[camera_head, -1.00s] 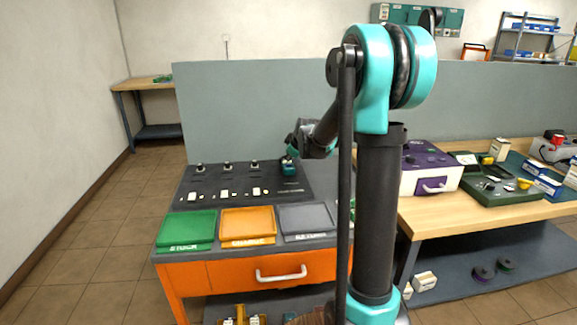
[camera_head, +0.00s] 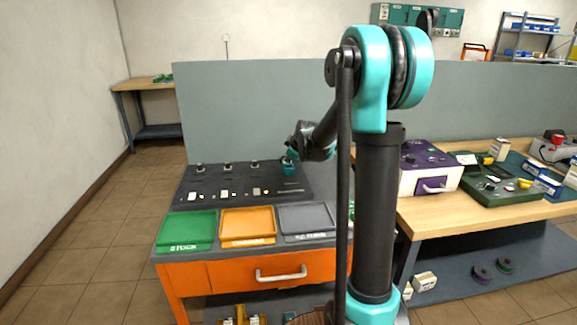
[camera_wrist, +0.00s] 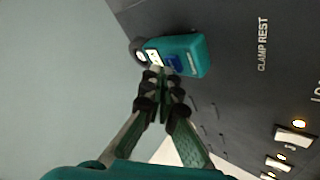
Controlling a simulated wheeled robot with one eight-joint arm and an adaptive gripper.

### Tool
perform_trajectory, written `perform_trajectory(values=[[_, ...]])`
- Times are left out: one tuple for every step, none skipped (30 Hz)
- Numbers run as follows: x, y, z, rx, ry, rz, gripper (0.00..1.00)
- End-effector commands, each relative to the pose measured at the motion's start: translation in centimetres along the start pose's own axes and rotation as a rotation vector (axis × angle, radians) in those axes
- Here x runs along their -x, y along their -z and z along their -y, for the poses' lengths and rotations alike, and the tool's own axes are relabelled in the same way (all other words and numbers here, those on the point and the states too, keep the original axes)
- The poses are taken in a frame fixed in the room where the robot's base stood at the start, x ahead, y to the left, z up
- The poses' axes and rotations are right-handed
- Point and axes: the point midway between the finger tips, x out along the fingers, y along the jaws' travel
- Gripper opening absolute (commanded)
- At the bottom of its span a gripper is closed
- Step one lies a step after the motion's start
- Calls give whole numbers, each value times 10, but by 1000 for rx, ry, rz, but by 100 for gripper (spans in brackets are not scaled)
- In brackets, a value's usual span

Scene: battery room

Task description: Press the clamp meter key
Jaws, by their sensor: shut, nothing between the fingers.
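The teal clamp meter (camera_wrist: 194,52) lies by the printed words CLAMP REST on the dark panel in the wrist view. A blue key (camera_wrist: 173,62) and a pale patch show on its face. In the head view the meter (camera_head: 291,169) sits at the panel's back right. My gripper (camera_wrist: 161,76) is shut and empty, its fingertips right at the meter's face beside the blue key. The fingertips overlap the near edge of the meter, and I cannot tell whether they touch the key. In the head view my wrist partly covers the spot.
The dark panel (camera_head: 230,183) carries several knobs and pale blocks. Green (camera_head: 188,228), orange (camera_head: 248,222) and grey (camera_head: 306,218) trays stand in front. A grey partition (camera_head: 250,110) rises close behind. A wooden bench (camera_head: 440,215) with equipment is to the right.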

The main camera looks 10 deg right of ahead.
Motion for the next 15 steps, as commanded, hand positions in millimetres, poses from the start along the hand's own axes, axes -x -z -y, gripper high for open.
perform_trajectory(values=[[0,0,0,0,0,0,0],[0,0,0,0,0,0,0],[0,0,0,0,0,0,0],[0,0,0,0,0,0,0],[-1,0,0,0,0,0,0],[-1,-1,1,0,0,0,0],[-1,-1,1,0,0,0,0],[-1,-1,1,0,0,0,0],[-2,-1,1,0,0,0,0],[-2,-1,1,0,0,0,0],[-2,-2,2,0,0,0,0],[-2,-2,2,0,0,0,0],[-3,-2,2,0,0,0,0],[-3,-2,2,0,0,0,0],[-3,-2,2,0,0,0,0]])
